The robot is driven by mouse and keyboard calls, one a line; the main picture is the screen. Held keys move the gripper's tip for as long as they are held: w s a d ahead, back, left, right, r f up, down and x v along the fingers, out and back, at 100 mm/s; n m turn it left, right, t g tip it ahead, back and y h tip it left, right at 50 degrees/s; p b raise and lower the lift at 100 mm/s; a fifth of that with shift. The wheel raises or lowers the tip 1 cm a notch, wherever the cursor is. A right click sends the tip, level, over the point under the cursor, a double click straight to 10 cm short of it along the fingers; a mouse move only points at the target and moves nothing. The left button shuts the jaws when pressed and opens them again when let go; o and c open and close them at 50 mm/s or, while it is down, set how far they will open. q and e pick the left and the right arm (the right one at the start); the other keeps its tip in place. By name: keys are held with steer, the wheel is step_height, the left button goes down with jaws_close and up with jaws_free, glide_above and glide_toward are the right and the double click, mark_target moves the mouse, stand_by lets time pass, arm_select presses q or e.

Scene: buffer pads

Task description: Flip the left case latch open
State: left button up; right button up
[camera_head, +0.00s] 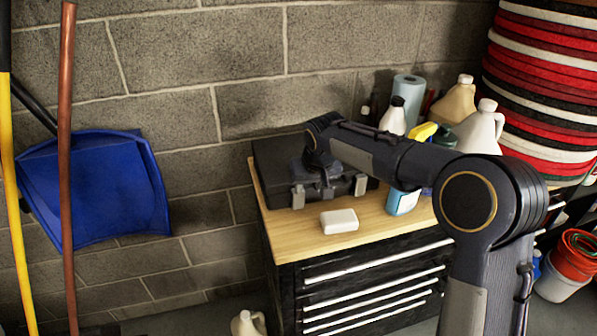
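A dark case (275,160) sits at the back left of a wooden cabinet top. Its left latch (298,197) is a small light grey tab on the front face. A second grey latch (361,184) shows farther right on the same face. My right arm reaches in from the right across the case and hides part of its lid and front. My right gripper (327,190) points down in front of the case, just right of the left latch. I cannot tell whether it touches the case, or whether its fingers are open. My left gripper is out of view.
A white block (339,221) lies on the wooden top (290,240) in front of the case. Several bottles and a paper roll (408,88) stand to the right, close behind my arm. Drawers (370,290) are below. A blue dustpan (95,190) hangs at left.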

mark_target(299, 207)
steer(key=w+f, duration=0.1)
steer(key=f, duration=0.1)
steer(key=w+a+f+p, duration=0.1)
steer(key=w+f, duration=0.1)
steer(key=w+a+f+p, duration=0.1)
steer(key=f, duration=0.2)
steer(key=shift+w+a, duration=0.15)
steer(key=shift+a, duration=0.05)
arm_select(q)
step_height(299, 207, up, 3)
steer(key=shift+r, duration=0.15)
arm_select(e)
steer(key=shift+c, duration=0.4)
